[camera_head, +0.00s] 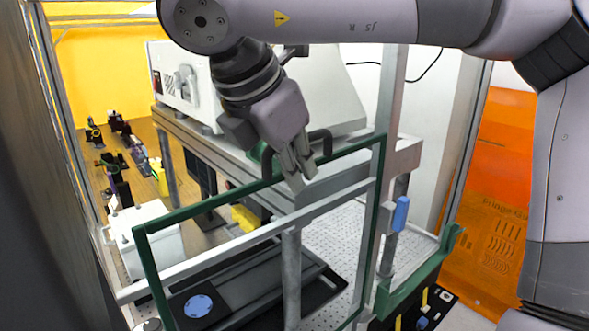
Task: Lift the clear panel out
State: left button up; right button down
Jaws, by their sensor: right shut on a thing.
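The clear panel (258,184) is a see-through sheet with a green frame, tilted across the middle of the head view in front of the instrument. A dark handle stands on its top edge. My right gripper (297,170) reaches down from above and is shut on the panel at its top edge, by the handle. The fingers partly hide the exact hold. The panel's lower edge runs out of the picture. My left gripper is not in view.
A white instrument box (190,85) sits on a grey metal frame behind the panel. A perforated plate (335,240) and a blue disc (198,306) lie below. A green bracket (425,275) stands at right. An orange sheet (500,200) hangs at far right.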

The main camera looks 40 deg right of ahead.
jog(key=shift+r, duration=1.6)
jog(key=s+r+b, duration=0.2)
jog(key=s+b, duration=0.1)
jog(key=s, duration=0.9)
jog(key=shift+d, duration=0.45)
dwell(0.4)
jog(key=shift+w, duration=0.1)
